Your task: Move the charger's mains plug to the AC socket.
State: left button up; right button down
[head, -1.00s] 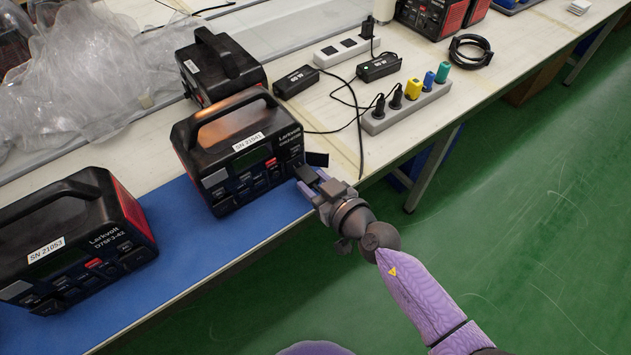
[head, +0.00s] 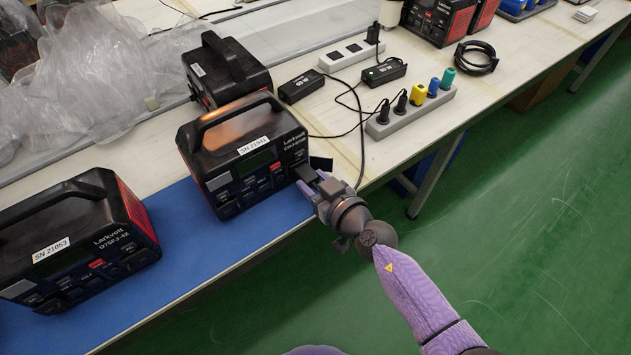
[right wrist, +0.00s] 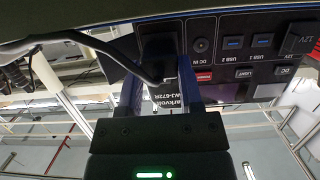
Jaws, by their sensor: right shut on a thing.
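The power station labelled SN 21041 (head: 215,160) stands on the blue mat, its front panel facing me. My right gripper (head: 311,183) is at the right end of that panel, shut on a black plug (right wrist: 158,45). In the right wrist view, the plug sits between the two fingers, against the panel, beside the round DC input. A grey cable bends away from it to the left. The socket face behind the plug is hidden, so I cannot tell how deep it sits. A black flap (head: 321,163) sticks out above the gripper. My left gripper is not in view.
Two black charger bricks (head: 301,86) (head: 384,73) lie behind, with cables running forward. A grey strip (head: 388,123) holds black, yellow, blue and teal plugs. Another station (head: 70,240) stands left. A white power strip (head: 340,58) lies at the back. The table's front edge is near my right arm.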

jog(key=shift+c, duration=1.1)
grip_release()
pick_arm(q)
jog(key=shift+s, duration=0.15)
pick_arm(e)
jog(key=shift+o, duration=0.2)
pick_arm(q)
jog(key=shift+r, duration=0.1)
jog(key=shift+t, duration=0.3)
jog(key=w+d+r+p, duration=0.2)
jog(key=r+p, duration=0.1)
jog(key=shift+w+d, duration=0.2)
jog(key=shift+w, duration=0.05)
pick_arm(e)
jog(key=v, duration=0.9)
jog(key=shift+s+d, duration=0.2)
jog(key=shift+s, duration=0.15)
jog(key=shift+r, duration=0.1)
